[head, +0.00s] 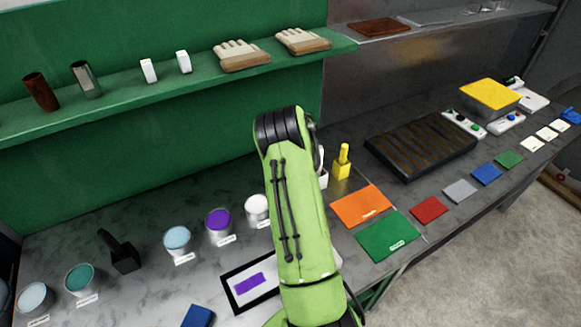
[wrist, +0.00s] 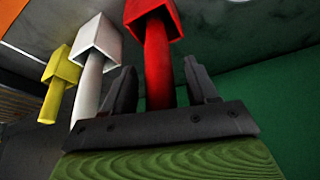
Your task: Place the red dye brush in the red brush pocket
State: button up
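The red dye brush shows in the wrist view as a red handle (wrist: 159,75), its far end inside the square red brush pocket (wrist: 170,22). My gripper (wrist: 159,66) has its two dark fingers on either side of this handle, with a visible gap on each side, so it looks open around the brush. The handle's near end is hidden behind the gripper body. In the head view my green arm hides the gripper, the red brush and the red pocket.
Next to the red pocket stand a white pocket (wrist: 96,38) with a white handle close to one finger, and a yellow pocket (wrist: 62,66) with a yellow handle. Dye pots, such as the purple one (head: 218,222), stand left of my arm. An orange mat (head: 361,205) lies right.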

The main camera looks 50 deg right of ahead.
jog(key=shift+r, duration=0.1)
jog(key=p+v, duration=0.4)
jog(key=v, duration=0.7)
jog(key=s+a+r+n+t+y, duration=0.1)
jog(key=s+a+r+n, duration=0.1)
jog(key=a+r, duration=0.8)
jog(key=s+a+r+n+t+y, duration=0.1)
jog(key=s+a+r, duration=0.1)
jog(key=a+r, duration=0.75)
jog(key=s+a+n, duration=0.4)
jog(key=s+a, duration=1)
jog(key=s, duration=0.3)
jog(key=shift+s+a+y, duration=0.2)
jog(key=shift+y, duration=0.1)
jog(key=shift+s, duration=0.15)
